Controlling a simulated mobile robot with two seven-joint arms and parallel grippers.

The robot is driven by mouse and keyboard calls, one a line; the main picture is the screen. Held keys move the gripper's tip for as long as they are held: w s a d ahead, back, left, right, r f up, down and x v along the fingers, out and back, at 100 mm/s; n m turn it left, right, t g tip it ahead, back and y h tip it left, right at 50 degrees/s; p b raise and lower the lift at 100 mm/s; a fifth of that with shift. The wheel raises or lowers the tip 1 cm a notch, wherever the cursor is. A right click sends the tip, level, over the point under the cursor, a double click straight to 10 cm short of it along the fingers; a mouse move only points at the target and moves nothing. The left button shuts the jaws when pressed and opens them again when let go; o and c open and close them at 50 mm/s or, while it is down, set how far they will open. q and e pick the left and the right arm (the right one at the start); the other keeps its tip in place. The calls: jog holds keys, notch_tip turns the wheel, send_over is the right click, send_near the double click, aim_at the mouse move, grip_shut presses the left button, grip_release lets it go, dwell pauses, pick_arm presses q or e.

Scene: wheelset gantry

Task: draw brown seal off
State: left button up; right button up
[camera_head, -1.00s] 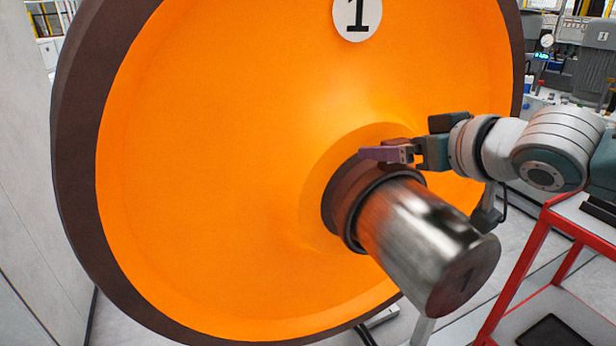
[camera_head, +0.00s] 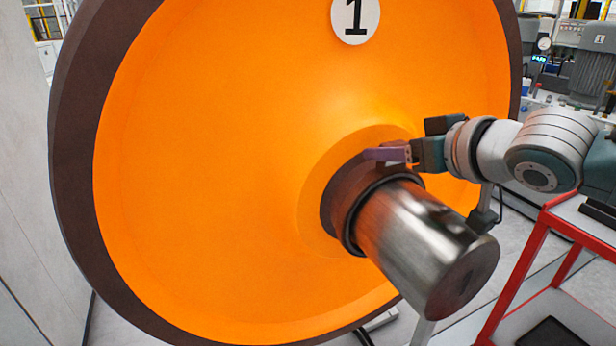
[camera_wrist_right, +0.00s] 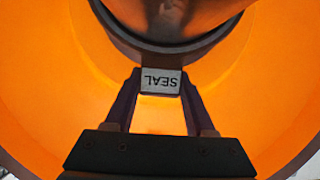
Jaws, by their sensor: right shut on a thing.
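The brown seal (camera_head: 342,212) is a dark brown ring around the root of the shiny metal axle stub (camera_head: 425,245), close to the orange wheel's hub. In the right wrist view the seal (camera_wrist_right: 118,38) curves around the axle, with a white tab marked SEAL (camera_wrist_right: 161,81) at its edge. My right gripper (camera_head: 385,155) is at the top of the seal. In the right wrist view its two purple fingers (camera_wrist_right: 160,90) are shut on that tab from both sides. The far side of the seal is hidden. My left gripper is not in view.
The large orange wheel (camera_head: 210,180) with a dark rim and a plate marked 1 (camera_head: 355,18) fills the head view. A red trolley (camera_head: 535,235) stands at the lower right. A grey wall panel (camera_head: 30,190) is at the left.

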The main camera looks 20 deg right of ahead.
grip_shut()
jog(key=shift+s+r+p, duration=0.1)
jog(key=shift+s+p, duration=0.8)
jog(key=shift+s, duration=0.15)
jog(key=shift+s+d+p, duration=0.15)
jog(key=shift+s+p, duration=0.6)
jog(key=shift+s, duration=0.7)
jog(key=shift+s+d+p, duration=0.15)
jog(key=shift+s+p, duration=0.85)
jog(key=shift+s, duration=0.25)
jog(key=shift+s+d+p, duration=0.1)
jog(key=shift+s+p, duration=0.55)
jog(key=shift+s, duration=0.6)
